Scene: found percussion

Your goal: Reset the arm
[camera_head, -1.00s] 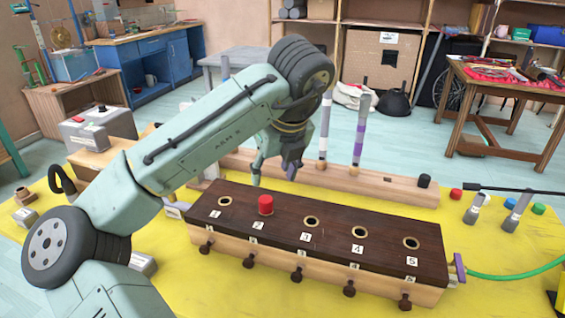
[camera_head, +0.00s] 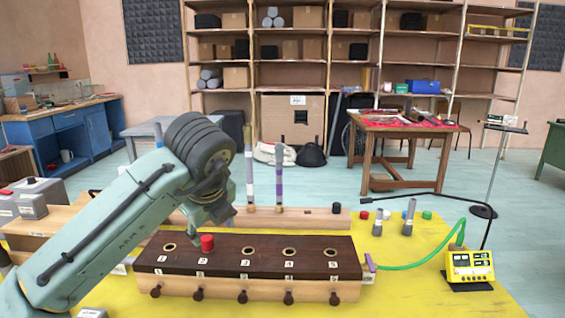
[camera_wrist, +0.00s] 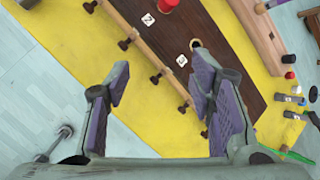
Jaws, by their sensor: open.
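My gripper (camera_wrist: 162,85) is open in the wrist view, its two purple-padded fingers wide apart with nothing between them. In the head view my gripper (camera_head: 212,232) hangs just behind the red plug, partly hidden by my arm. The long wooden box (camera_head: 300,262) has a dark top with numbered holes and a row of knobs along its front. The red plug (camera_head: 207,243) stands upright at hole 2; the other holes show open. The plug also shows at the top of the wrist view (camera_wrist: 167,4).
The box rests on a yellow table (camera_head: 400,280). Behind it is a wooden rail (camera_head: 300,218) with upright striped rods and a black cap. A green hose (camera_head: 415,262) runs right to a yellow meter (camera_head: 470,266). Grey pieces and coloured caps stand at the back right.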

